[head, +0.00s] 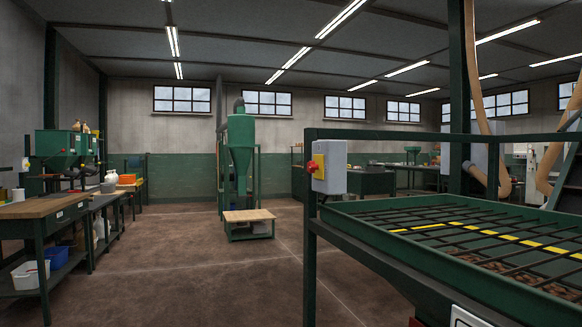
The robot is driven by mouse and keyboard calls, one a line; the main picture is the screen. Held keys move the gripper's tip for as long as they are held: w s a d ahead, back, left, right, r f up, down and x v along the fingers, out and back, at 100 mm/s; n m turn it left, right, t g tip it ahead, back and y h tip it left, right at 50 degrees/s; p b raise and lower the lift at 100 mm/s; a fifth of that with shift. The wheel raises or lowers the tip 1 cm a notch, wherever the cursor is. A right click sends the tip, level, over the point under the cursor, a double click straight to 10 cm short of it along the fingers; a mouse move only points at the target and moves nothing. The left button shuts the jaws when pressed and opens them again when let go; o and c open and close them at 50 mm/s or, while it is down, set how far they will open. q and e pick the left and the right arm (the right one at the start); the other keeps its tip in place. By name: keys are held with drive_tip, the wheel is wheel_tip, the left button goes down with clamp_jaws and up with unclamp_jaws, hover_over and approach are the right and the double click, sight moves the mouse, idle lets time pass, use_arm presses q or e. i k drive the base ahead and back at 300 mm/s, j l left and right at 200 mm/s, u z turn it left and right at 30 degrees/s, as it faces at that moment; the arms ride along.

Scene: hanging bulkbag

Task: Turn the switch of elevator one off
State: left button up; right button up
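A grey switch box (331,181) is fixed to the green metal frame (309,226) right of centre. It has a yellow plate (319,174) on its left face with a red knob (312,167) on it. The box is seen from the side, so I cannot tell the knob's turned position. No label naming elevator one can be read. Neither of my grippers is in view.
A green hopper with a bar grid (470,240) fills the right front beside the box. Workbenches (45,208) line the left. A green cyclone machine (240,145) and a low wooden-topped platform (248,215) stand mid-room. The brown floor between is open.

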sight(312, 166)
drive_tip(key=i+j, duration=0.9)
drive_tip(key=i, duration=0.2)
